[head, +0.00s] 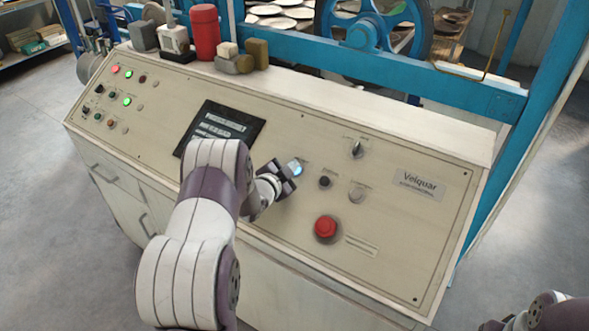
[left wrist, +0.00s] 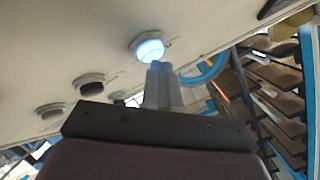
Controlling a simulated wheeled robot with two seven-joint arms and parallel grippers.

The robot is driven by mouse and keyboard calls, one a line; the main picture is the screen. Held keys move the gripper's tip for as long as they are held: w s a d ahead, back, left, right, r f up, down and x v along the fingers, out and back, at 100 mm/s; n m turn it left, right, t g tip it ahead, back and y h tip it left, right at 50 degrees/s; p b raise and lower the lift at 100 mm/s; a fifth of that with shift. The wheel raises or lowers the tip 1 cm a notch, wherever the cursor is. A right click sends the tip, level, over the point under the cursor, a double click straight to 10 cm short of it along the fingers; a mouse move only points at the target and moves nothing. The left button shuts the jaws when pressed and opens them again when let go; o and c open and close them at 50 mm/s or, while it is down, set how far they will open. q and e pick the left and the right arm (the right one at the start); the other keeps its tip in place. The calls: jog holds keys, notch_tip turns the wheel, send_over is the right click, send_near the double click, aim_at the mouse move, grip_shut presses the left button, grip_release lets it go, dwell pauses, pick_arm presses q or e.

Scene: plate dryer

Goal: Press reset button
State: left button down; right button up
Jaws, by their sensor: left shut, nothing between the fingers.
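A round button glowing blue-white (head: 296,167) sits on the sloped cream control panel (head: 270,215); its label is too small to read. The glowing button also shows in the left wrist view (left wrist: 150,49). My left gripper (head: 287,180) is shut and empty, right beside this button. In the left wrist view its fingertips (left wrist: 160,68) end at the button's lower edge; I cannot tell whether they touch it. A dark button (head: 325,182) and a pale button (head: 357,195) are to the right. My right gripper is not in view.
A red mushroom button (head: 326,227) stands out lower on the panel. A rotary switch (head: 357,149) is above right, a dark screen (head: 219,131) to the left. A red cylinder (head: 205,32) and small blocks stand on the top ledge. A blue frame (head: 400,75) runs behind.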

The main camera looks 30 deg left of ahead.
pick_arm(q)
jog(key=shift+w+f, duration=0.1)
jog(key=shift+f, duration=0.1)
jog(key=shift+r, duration=0.15)
dwell(0.4)
jog(key=shift+s+r, duration=0.25)
jog(key=shift+r, duration=0.15)
jog(key=shift+s+r+p, duration=0.2)
jog(key=shift+p, duration=0.2)
jog(key=shift+s+r+p, duration=0.15)
jog(key=shift+r+p, duration=0.25)
jog(key=shift+r, duration=0.1)
jog(key=s+r+p, duration=0.2)
jog(key=r, duration=0.1)
jog(key=shift+s+a+r+p, duration=0.1)
jog(key=shift+r+p, duration=0.05)
jog(key=shift+p, duration=0.25)
